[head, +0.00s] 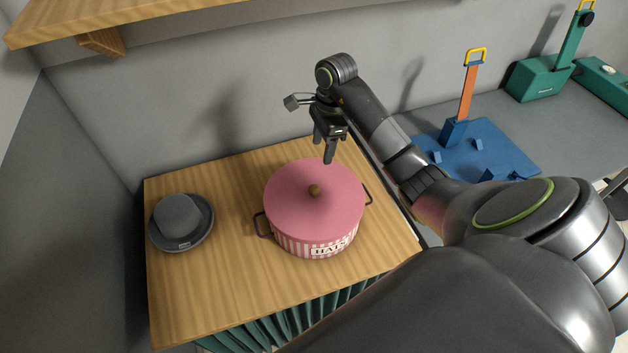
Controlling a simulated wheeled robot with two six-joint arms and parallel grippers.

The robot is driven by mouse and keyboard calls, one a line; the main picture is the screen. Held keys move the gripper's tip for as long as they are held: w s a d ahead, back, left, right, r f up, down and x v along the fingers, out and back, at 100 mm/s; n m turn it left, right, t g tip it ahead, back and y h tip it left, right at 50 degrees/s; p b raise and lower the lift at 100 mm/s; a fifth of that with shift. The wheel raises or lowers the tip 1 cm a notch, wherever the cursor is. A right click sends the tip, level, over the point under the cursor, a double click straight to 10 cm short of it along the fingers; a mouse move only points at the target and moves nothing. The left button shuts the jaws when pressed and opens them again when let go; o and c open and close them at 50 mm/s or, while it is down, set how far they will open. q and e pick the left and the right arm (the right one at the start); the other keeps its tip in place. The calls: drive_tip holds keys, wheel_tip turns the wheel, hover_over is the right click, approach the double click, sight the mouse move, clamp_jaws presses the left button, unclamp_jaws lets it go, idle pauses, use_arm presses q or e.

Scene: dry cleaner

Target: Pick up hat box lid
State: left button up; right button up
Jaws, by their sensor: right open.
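The pink hat box lid (289,205) sits on a round pink-and-white striped hat box (290,240) with dark side handles. A small brown knob (314,190) stands at the lid's centre. My right gripper (330,158) is open and empty, pointing down above the far edge of the lid, behind the knob. I cannot tell how high it is over the lid. My left gripper is not in view.
A grey hat (179,215) lies on the wooden counter (225,290) left of the box. A wooden shelf (180,18) overhangs the back left. A blue board (500,150) with an orange upright and green devices (540,80) stand on the grey counter at right.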

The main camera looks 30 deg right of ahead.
drive_tip(key=b, duration=0.8)
hover_over(314, 188)
drive_tip(key=f, duration=0.6)
drive_tip(key=d+f, duration=0.1)
drive_tip(key=f, duration=0.3)
drive_tip(key=shift+f, duration=0.1)
drive_tip(key=shift+s+a+f+b, duration=0.1)
drive_tip(key=shift+a+f+b, duration=0.05)
drive_tip(key=shift+f+b, duration=0.45)
drive_tip(key=f+b, duration=0.4)
drive_tip(key=shift+a, duration=0.25)
drive_tip(key=shift+r, duration=0.1)
drive_tip(key=c, duration=1.1)
drive_tip(key=shift+c, duration=0.2)
drive_tip(key=shift+r, duration=0.1)
